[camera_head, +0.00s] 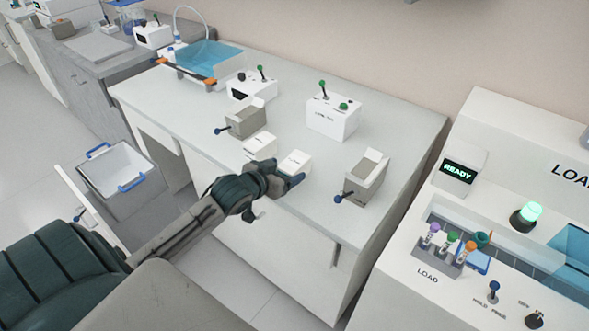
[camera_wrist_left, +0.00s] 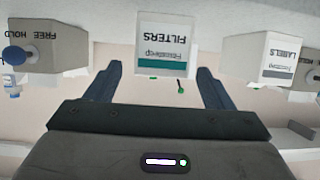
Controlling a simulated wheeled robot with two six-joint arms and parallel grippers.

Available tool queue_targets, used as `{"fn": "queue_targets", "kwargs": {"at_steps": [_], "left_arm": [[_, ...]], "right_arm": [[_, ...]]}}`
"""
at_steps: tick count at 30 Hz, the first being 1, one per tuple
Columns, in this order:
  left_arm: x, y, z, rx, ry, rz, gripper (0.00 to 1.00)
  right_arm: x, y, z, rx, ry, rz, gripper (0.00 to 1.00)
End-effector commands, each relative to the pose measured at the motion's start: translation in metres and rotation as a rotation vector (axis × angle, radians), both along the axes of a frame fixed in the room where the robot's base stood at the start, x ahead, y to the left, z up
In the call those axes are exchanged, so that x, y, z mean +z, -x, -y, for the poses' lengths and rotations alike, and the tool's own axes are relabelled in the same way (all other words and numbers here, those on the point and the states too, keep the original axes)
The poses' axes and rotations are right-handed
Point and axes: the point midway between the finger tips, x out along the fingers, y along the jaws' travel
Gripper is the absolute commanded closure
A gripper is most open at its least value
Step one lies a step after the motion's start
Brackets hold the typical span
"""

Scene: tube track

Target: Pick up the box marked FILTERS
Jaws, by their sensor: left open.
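The box marked FILTERS (camera_head: 295,163) is a small white box near the front edge of the grey-white bench. In the left wrist view the FILTERS box (camera_wrist_left: 164,44) shows upside down with a teal stripe, lined up between the two finger tips. My left gripper (camera_head: 285,179) is open and empty, just in front of the box at the bench's front edge. A gap shows on each side of the box in the wrist view. I cannot tell whether the tips reach past its near face. My right gripper is not in view.
A white LABELS box (camera_head: 260,145) stands close on the left. A grey holder with a blue-knobbed lever (camera_head: 366,181) stands to the right, another (camera_head: 243,120) behind left. A white switch box (camera_head: 332,117) is farther back. The loading machine (camera_head: 420,250) is at the right.

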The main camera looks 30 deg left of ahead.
Motion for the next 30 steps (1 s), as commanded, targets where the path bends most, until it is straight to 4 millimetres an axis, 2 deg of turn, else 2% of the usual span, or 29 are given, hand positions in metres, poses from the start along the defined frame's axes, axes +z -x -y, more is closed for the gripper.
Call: {"fn": "queue_targets", "kwargs": {"at_steps": [6,9,13,22,27,30], "left_arm": [[-0.005,-0.017,0.0,0.002,0.002,0.0,0.25],[-0.011,-0.033,0.001,0.002,0.004,0.0,0.25],[-0.018,-0.047,0.001,0.001,0.001,0.0,0.25],[-0.021,-0.051,0.001,-0.001,-0.002,-0.001,0.25],[-0.021,-0.051,0.001,-0.001,-0.002,-0.001,0.58],[-0.021,-0.051,0.001,-0.001,-0.002,-0.001,0.73]], "right_arm": [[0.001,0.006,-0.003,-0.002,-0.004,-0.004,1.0],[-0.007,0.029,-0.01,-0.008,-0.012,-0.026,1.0],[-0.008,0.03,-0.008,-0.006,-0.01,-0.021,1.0],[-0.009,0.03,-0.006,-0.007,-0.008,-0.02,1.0],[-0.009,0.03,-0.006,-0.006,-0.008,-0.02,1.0],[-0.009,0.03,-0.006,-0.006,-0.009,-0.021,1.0]]}}
